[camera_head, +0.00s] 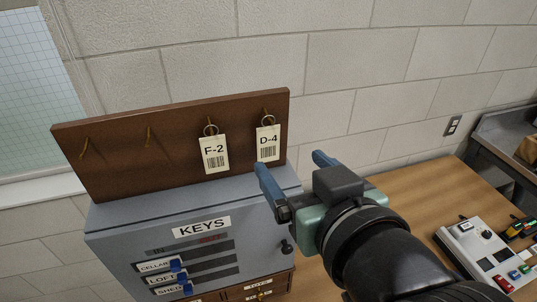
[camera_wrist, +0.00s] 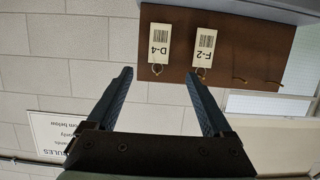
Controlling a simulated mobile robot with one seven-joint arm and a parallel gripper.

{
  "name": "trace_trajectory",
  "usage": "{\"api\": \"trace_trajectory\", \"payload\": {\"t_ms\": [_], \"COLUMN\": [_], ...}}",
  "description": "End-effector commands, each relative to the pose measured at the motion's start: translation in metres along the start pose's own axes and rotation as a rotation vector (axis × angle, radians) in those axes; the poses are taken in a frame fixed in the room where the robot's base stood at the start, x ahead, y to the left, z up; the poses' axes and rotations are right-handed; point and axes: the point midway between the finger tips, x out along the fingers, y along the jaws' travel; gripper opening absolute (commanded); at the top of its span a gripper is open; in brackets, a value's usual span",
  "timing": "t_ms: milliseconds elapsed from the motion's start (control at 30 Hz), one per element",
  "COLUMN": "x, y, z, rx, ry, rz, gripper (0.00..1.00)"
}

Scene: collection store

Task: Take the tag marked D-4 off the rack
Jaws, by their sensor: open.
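The tag marked D-4 (camera_head: 268,143) hangs by a ring from the rightmost hook of the brown wooden rack (camera_head: 110,155). The tag marked F-2 (camera_head: 214,154) hangs on the hook to its left. My gripper (camera_head: 290,162) is open and empty, just right of and below the D-4 tag, apart from it. In the wrist view, which shows the rack upside down, the D-4 tag (camera_wrist: 159,43) and its ring lie beyond the space between my open fingers (camera_wrist: 158,75). The F-2 tag (camera_wrist: 204,46) is to its right, near the right finger's line.
The rack stands on a grey key cabinet (camera_head: 150,225) with labelled slots. Two rack hooks at the left are bare. A wooden desk (camera_head: 420,195) with a control box (camera_head: 485,255) is at the right. A rules sign (camera_wrist: 58,130) hangs on the wall.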

Motion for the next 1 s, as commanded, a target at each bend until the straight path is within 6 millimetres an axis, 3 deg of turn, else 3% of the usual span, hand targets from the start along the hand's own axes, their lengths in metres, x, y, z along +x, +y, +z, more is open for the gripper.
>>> {"api": "trace_trajectory", "payload": {"t_ms": [33,200,467,700,1000], "x": [0.013,0.040,0.059,0.092,0.102], "y": [-0.001,-0.001,0.000,0.002,0.003], "z": [-0.002,-0.002,-0.004,-0.007,-0.004], "rx": [0.004,0.003,0.003,0.002,0.000], "ry": [-0.007,-0.005,-0.004,-0.004,-0.001], "rz": [-0.007,-0.004,-0.003,-0.003,0.000], "gripper": [0.85,0.85,0.85,0.85,0.85]}}
